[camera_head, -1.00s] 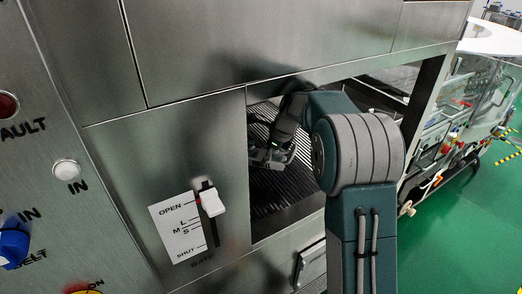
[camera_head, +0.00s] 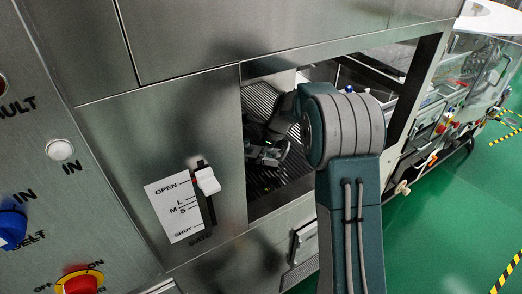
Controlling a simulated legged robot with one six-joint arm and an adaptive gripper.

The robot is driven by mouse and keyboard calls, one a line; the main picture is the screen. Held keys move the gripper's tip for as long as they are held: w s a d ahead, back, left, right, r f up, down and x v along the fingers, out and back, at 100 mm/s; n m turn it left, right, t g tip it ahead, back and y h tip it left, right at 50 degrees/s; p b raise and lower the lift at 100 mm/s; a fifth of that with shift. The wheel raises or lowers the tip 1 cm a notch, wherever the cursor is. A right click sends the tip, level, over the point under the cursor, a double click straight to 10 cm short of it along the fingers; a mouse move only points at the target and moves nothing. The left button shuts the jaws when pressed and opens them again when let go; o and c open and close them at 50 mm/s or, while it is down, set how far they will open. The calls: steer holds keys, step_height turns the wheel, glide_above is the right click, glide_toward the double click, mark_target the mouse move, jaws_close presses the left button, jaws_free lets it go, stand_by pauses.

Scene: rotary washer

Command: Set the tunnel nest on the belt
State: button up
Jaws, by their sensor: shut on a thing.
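The belt (camera_head: 262,98) is a dark ribbed surface inside the opening of the steel machine. My arm reaches in through this opening. My gripper (camera_head: 265,154) is low over the belt, near the opening's left edge, and shut. The tunnel nest in its jaws is too small and dark to make out clearly, and my wrist and arm hide part of that area. I cannot tell whether the nest touches the belt.
A steel panel (camera_head: 150,125) borders the opening on the left, with a white gate lever (camera_head: 207,181) at OPEN. A steel frame post (camera_head: 420,85) stands on the right. Left are a white IN button (camera_head: 60,149) and a blue knob (camera_head: 12,229).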

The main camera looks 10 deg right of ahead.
steer(key=shift+f, duration=0.4)
stand_by(0.3)
steer(key=o, duration=1)
steer(key=shift+o, duration=0.2)
steer(key=shift+f, duration=0.1)
steer(key=v, duration=0.7)
steer(key=shift+r, duration=0.2)
